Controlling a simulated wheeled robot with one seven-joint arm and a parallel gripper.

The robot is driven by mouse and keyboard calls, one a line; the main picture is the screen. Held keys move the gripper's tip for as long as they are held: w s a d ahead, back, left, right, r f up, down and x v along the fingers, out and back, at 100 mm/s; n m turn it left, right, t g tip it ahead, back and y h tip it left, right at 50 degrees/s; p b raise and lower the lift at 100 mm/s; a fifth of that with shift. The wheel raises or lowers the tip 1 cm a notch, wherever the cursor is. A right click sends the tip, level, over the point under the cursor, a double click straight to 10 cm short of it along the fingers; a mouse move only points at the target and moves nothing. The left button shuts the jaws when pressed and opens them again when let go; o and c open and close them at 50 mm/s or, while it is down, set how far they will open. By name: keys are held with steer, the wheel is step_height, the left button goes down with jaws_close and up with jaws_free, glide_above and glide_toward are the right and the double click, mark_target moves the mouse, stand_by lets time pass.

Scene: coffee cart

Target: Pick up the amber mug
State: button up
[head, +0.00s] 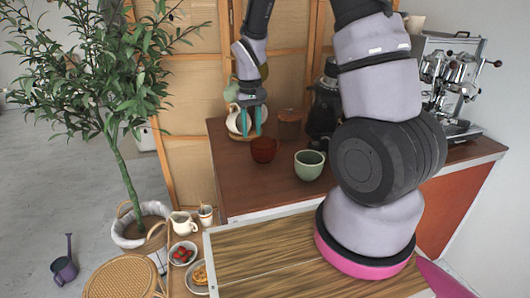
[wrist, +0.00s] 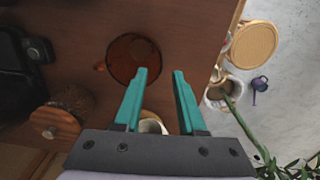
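The amber mug (head: 264,150) stands upright on the brown counter, near its left edge. It also shows in the wrist view (wrist: 128,57) as a dark reddish, see-through round mug with a small handle on its left. My gripper (head: 252,121) has teal fingers, points down and is open and empty above and slightly behind the mug. In the wrist view my gripper (wrist: 161,72) has its left fingertip overlapping the mug's right rim, and the gap between the fingers lies right of the mug. No contact is evident.
A pale green mug (head: 309,166) stands to the right. White cups (head: 236,120) are just behind my gripper. A wooden-lidded jar (head: 289,124), black grinder (head: 324,108) and espresso machine (head: 452,85) are farther back and right.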

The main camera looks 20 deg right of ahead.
mark_target(268, 151)
steer(key=f, duration=0.6)
steer(key=shift+w+f, duration=0.2)
steer(key=shift+f, duration=0.15)
jaws_close()
stand_by(1.1)
